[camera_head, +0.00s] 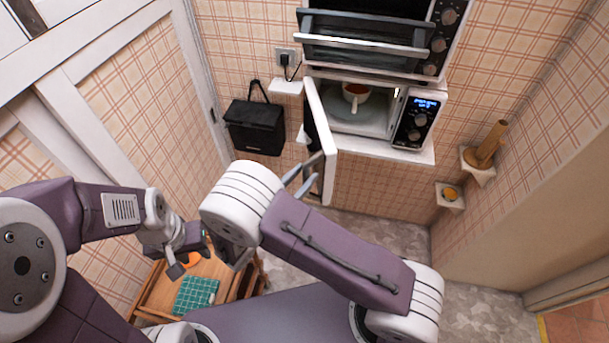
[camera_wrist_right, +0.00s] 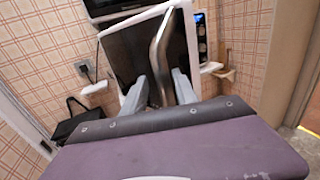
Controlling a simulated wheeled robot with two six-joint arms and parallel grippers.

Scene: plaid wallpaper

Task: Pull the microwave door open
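The white microwave (camera_head: 427,92) stands on a wall shelf below an oven. Its door (camera_head: 330,150) is swung out to the left, well open, and the lit inside shows a white cup (camera_head: 355,93) of reddish-brown liquid. My right gripper (camera_head: 318,168) is at the door's outer face. In the right wrist view its two fingers (camera_wrist_right: 160,78) stand apart on either side of the curved metal door handle (camera_wrist_right: 157,52), with gaps visible. Whether a finger touches the handle is unclear.
A dark oven (camera_head: 365,38) sits above the microwave. A black bag (camera_head: 257,127) hangs on the wall left of the door. Small corner shelves with a wooden object (camera_head: 489,142) are at the right. A wooden cart with a green checked cloth (camera_head: 196,295) stands below my left gripper.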

